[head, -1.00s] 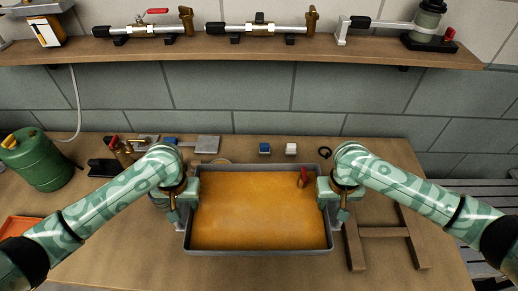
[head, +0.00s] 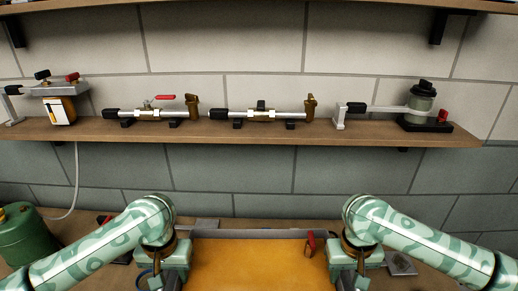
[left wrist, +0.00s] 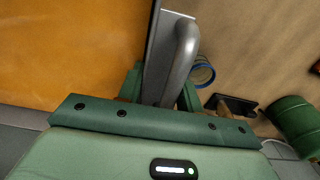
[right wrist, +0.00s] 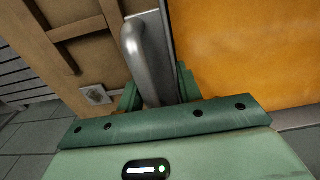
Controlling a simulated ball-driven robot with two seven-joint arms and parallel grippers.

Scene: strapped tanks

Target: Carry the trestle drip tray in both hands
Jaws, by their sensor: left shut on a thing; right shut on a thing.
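The drip tray (head: 245,234) is a grey, shallow metal tray with an orange-amber inside; its near part is cut off in the head view. My left gripper (head: 186,262) is shut on the tray's left handle, a grey bar (left wrist: 186,52) in the left wrist view. My right gripper (head: 334,262) is shut on the right handle, which shows in the right wrist view (right wrist: 140,55). The tray looks about level and raised above the bench. A small red thing (head: 311,240) shows at its far right corner.
A wooden shelf (head: 260,131) with valves and pipes runs along the tiled wall behind. A green can (head: 22,236) stands at left. In the right wrist view, a wooden frame (right wrist: 78,30) and a small metal plate (right wrist: 97,95) lie beside the tray.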

